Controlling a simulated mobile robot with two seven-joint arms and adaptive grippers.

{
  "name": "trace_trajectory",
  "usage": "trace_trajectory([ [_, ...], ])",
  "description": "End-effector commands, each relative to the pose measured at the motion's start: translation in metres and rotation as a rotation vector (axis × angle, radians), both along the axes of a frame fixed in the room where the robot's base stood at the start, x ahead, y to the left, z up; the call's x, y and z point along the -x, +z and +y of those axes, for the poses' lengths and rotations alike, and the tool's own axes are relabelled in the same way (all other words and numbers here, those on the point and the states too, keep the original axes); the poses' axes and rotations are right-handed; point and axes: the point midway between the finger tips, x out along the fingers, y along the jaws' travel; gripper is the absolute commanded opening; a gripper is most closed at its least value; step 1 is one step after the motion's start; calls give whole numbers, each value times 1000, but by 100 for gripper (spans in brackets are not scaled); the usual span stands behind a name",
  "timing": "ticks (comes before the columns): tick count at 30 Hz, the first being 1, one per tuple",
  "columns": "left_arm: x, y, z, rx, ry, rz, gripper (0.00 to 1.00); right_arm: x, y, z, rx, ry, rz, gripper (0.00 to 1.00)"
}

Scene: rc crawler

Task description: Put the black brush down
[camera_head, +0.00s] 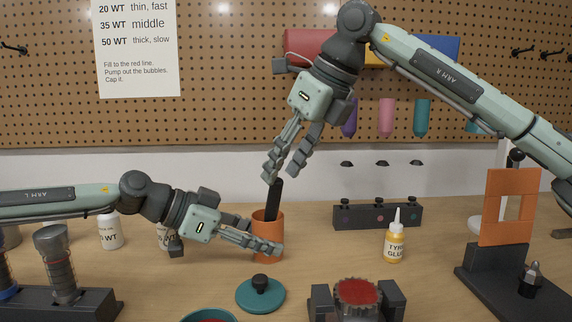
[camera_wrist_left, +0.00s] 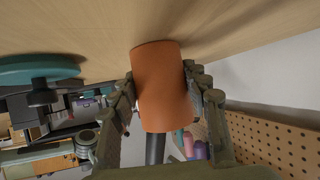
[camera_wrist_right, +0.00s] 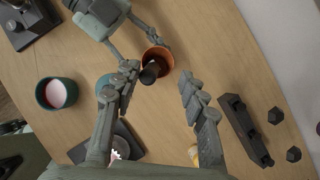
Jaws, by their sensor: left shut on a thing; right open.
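The black brush (camera_head: 274,199) stands in an orange cup (camera_head: 268,225) on the bench, its dark handle sticking up out of the rim. In the right wrist view the brush (camera_wrist_right: 150,73) leans inside the cup (camera_wrist_right: 158,56). My left gripper (camera_head: 262,243) is shut around the sides of the cup; the left wrist view shows the cup (camera_wrist_left: 160,85) between its fingers. My right gripper (camera_head: 279,175) is open just above the brush handle, fingers pointing down. In the right wrist view its fingers (camera_wrist_right: 160,90) are apart, with the brush nearer the left finger. The brush's lower end is hidden in the cup.
A teal lid (camera_head: 260,294) with a black knob lies in front of the cup. A glue bottle (camera_head: 394,243) and a dark rack (camera_head: 376,216) stand to the right. A clamp with a red-filled part (camera_head: 357,293) is at the front. An orange frame (camera_head: 509,240) stands far right.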

Motion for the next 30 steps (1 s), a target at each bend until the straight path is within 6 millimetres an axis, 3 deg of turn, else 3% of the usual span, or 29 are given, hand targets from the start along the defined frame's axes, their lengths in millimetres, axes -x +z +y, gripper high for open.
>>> trace_trajectory([
  [4, 0, 0, 0, 0, 0, 0, 30, 3, 0, -4, 0, 0, 0, 43],
  [14, 0, 0, 0, 0, 0, 0, 30, 29, 0, -36, 0, -1, 0, 43],
  [24, 0, 0, 0, 0, 0, 0, 30, 32, 0, -38, 0, 0, 0, 43],
  [25, 0, 0, 0, 0, 0, 0, 47, 32, 0, -38, 0, 0, 0, 43],
  [30, 0, 0, 0, 0, 0, 0, 68, 32, 0, -38, 0, 0, 0, 43],
])
